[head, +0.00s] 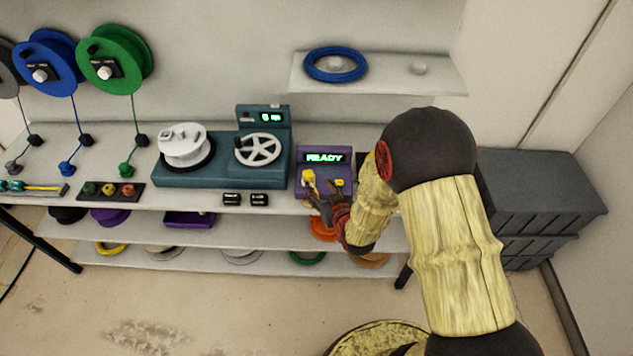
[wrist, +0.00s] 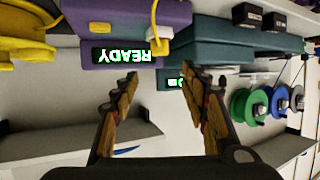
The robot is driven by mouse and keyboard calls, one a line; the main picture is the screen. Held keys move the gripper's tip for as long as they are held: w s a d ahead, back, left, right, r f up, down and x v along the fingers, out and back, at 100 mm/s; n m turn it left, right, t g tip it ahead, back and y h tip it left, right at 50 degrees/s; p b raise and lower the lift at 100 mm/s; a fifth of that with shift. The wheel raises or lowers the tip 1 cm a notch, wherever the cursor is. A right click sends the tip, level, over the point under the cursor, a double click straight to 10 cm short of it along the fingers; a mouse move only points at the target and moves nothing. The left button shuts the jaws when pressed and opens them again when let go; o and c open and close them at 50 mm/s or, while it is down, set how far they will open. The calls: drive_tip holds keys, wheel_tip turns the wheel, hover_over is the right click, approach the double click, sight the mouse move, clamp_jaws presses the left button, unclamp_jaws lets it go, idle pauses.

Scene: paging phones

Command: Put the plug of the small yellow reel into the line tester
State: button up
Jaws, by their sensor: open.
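The line tester (head: 318,169) is a purple box on the bench with a lit READY display; it also shows in the wrist view (wrist: 120,18). A yellow plug (head: 309,178) with a yellow cord is at the left of its front; the wrist view shows this plug (wrist: 159,46) too. I cannot tell how deep it sits. A second small yellow part (head: 339,183) is at the tester's right. A yellow reel (wrist: 18,48) shows at the wrist view's left edge; my arm hides that area in the head view. My gripper (wrist: 153,84) is open and empty, just in front of the tester.
A teal machine (head: 222,175) with a white spool stands left of the tester, and two small black blocks (head: 246,199) lie before it. Blue and green reels (head: 112,62) hang at the left. A shelf above holds a blue coil (head: 335,65). Dark drawers (head: 540,195) stand right.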

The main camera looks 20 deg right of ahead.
drive_tip(key=s+d+r+g+h, duration=0.1)
drive_tip(key=s+r+g, duration=0.15)
drive_tip(key=r, duration=0.65)
drive_tip(key=s+r+g, duration=0.1)
drive_tip(key=s+r, duration=0.2)
drive_tip(key=r, duration=0.6)
drive_tip(key=s+r+g, duration=0.1)
drive_tip(key=s+r, duration=0.2)
drive_tip(key=s, duration=0.5)
drive_tip(key=s+a+r+g, duration=0.1)
drive_tip(key=s+r+g, duration=0.1)
drive_tip(key=s, duration=0.6)
drive_tip(key=s+r+g, duration=0.1)
drive_tip(key=s+r, duration=0.3)
drive_tip(key=s, duration=0.4)
drive_tip(key=shift+s+a+r+m, duration=0.3)
drive_tip(key=shift+a+m, duration=0.1)
drive_tip(key=shift+f+b, duration=0.5)
drive_tip(key=shift+b, duration=0.05)
